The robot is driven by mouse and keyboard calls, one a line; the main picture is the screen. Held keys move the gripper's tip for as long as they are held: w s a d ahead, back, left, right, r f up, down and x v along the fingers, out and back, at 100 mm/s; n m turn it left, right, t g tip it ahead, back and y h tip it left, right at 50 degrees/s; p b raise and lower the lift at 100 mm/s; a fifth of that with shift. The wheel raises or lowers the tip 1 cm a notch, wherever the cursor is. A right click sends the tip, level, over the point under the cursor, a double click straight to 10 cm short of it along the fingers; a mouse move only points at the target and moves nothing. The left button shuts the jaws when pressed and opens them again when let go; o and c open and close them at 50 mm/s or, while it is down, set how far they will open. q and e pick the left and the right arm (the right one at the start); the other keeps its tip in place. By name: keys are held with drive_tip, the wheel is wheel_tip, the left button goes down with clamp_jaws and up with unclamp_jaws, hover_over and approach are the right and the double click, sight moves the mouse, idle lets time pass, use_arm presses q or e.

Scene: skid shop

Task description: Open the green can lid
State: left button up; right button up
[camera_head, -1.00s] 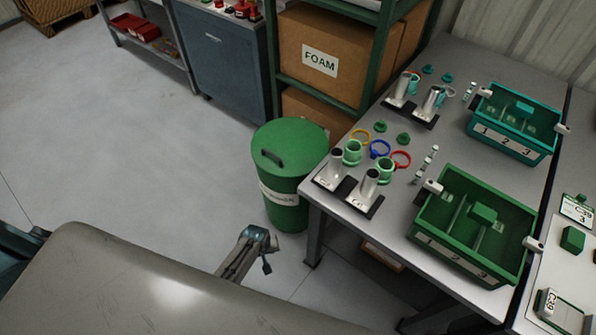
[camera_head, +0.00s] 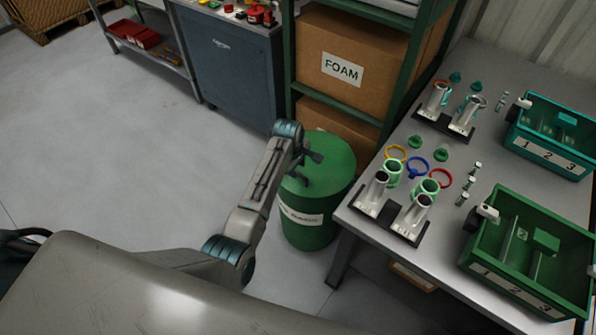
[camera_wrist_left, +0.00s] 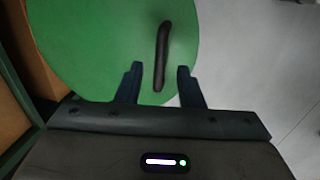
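The green can (camera_head: 312,236) stands on the floor left of the workbench, with a white label on its side. Its round green lid (camera_head: 334,160) is on top, lying flat and shut. The lid also fills much of the left wrist view (camera_wrist_left: 90,50). A dark bar handle (camera_wrist_left: 162,50) sits on the lid; in the head view my gripper mostly covers it. My left gripper (camera_head: 309,167) is over the lid with fingers apart. In the left wrist view, the handle's near end shows between the open fingers (camera_wrist_left: 159,68); contact cannot be told. My right gripper is not in view.
The workbench (camera_head: 450,185) stands right of the can, holding green bins (camera_head: 530,245), metal tubes and coloured rings. A green shelf with a FOAM box (camera_head: 345,65) is behind the can. A blue cabinet (camera_head: 225,65) is at the back. The floor at left is clear.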

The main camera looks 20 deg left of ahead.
sight(299, 174)
use_arm(q)
drive_tip(key=f, duration=0.3)
drive_tip(key=shift+w+d, duration=0.1)
drive_tip(key=shift+w, duration=0.15)
drive_tip(key=shift+f, duration=0.25)
drive_tip(key=c, duration=0.6)
clamp_jaws()
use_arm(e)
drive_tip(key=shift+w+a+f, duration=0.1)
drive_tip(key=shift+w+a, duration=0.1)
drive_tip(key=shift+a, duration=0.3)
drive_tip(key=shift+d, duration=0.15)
